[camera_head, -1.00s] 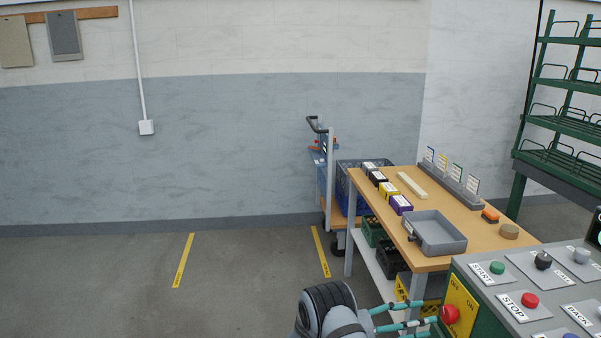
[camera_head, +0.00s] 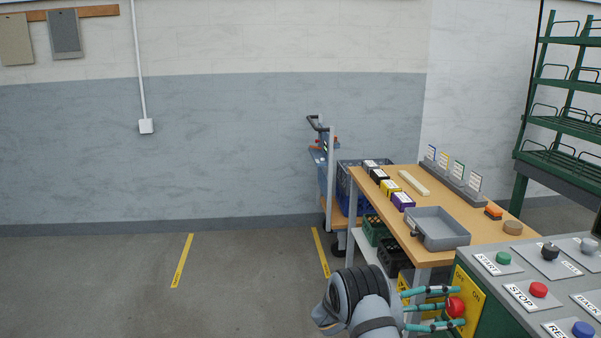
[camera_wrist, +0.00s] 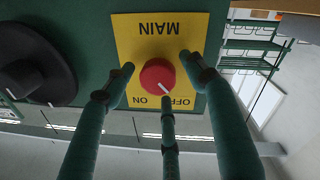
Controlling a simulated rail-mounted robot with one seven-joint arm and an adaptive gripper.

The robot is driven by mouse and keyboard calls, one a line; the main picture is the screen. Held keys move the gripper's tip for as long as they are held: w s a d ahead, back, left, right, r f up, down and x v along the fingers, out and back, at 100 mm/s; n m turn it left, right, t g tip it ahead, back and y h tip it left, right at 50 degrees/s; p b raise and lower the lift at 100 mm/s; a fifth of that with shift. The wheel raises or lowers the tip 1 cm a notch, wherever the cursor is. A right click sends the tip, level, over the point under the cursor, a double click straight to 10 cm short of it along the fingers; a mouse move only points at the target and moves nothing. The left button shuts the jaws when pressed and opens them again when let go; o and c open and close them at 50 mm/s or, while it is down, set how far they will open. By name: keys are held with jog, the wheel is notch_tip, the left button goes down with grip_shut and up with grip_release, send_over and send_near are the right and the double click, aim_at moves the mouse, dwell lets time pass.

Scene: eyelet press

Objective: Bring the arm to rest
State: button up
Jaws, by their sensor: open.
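My gripper (camera_head: 452,305), with teal fingers, is at the red main knob (camera_head: 456,306) on the yellow plate (camera_head: 470,290) of the green machine. The wrist view shows my open gripper (camera_wrist: 160,75) with three spread fingers around the red knob (camera_wrist: 156,75). Gaps show between the fingertips and the knob; whether any finger touches it I cannot tell. The yellow plate (camera_wrist: 128,40) reads MAIN, ON and OFF, upside down in this view. A white line on the knob points toward the lower right, on the OFF side.
The machine's control panel (camera_head: 516,265) with several buttons is just right of my gripper. Behind stands a wooden table (camera_head: 440,195) with a grey tray (camera_head: 438,229) and small boxes. A black round part (camera_wrist: 35,65) is left of the plate. The floor at left is clear.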

jog(key=m, duration=0.2)
jog(key=shift+f+m+b, duration=0.1)
jog(key=shift+m+b, duration=0.3)
jog(key=shift+a+m, duration=0.15)
jog(key=shift+m, duration=0.35)
jog(key=shift+s+a, duration=0.1)
jog(key=shift+a, duration=1.8)
